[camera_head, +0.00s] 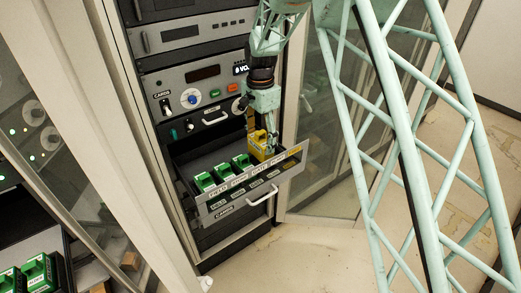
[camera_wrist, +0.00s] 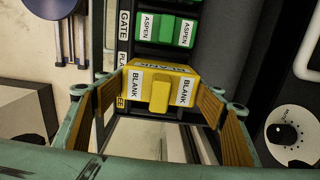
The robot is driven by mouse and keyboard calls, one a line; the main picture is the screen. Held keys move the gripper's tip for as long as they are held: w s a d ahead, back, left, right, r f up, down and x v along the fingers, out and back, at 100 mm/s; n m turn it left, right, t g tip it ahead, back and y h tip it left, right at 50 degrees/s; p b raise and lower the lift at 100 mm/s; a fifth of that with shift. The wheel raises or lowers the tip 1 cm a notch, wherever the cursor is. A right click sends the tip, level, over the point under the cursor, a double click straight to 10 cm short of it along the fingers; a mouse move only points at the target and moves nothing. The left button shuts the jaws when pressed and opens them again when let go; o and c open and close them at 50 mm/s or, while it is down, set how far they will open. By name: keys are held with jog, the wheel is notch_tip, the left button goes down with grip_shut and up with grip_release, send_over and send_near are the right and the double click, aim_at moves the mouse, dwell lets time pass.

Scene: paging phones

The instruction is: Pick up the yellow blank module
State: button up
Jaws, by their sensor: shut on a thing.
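The yellow blank module (camera_wrist: 160,92) sits between the two brown-padded fingers of my gripper (camera_wrist: 158,100) in the wrist view, with white BLANK labels on both sides of its raised grip. The fingers are shut on it. In the head view the yellow module (camera_head: 258,150) is at the right end of the open drawer (camera_head: 222,207), beyond the green modules. My gripper (camera_head: 260,136) reaches down to it from above. I cannot tell whether its base is still in its slot or a little above it.
A panel with knobs and a handle (camera_head: 215,118) is just above the drawer. A cabinet door (camera_head: 70,90) stands left. Floor (camera_head: 300,250) is clear in front.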

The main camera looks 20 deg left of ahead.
notch_tip(320, 180, up, 10)
dwell(0.5)
jog(key=shift+f, duration=0.1)
dwell(0.4)
